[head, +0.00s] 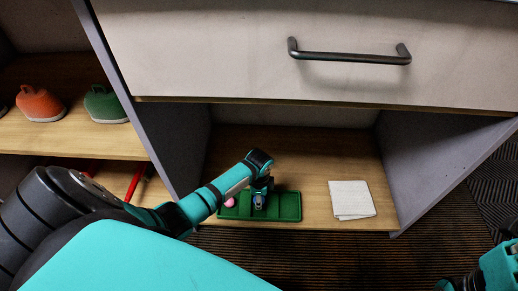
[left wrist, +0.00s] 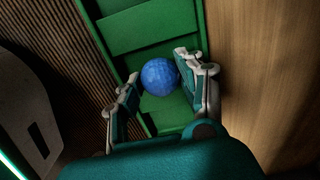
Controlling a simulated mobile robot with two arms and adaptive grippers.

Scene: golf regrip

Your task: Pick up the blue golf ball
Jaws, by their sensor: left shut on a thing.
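The blue golf ball (left wrist: 160,76) is between the two fingers of my left gripper (left wrist: 157,68) in the left wrist view. The gripper is shut on it, with one finger on each side, over the green tray (left wrist: 141,33). In the head view my left gripper (head: 259,199) points down at the green tray (head: 289,207) on the cabinet's lower shelf, and the ball is mostly hidden there. I cannot tell if the ball touches the tray floor.
A pink ball (head: 229,202) sits in the tray's left part. A folded white cloth (head: 351,199) lies right of the tray. A drawer with a dark handle (head: 349,57) overhangs the shelf. Orange (head: 39,103) and green (head: 104,103) objects stand on the left shelf.

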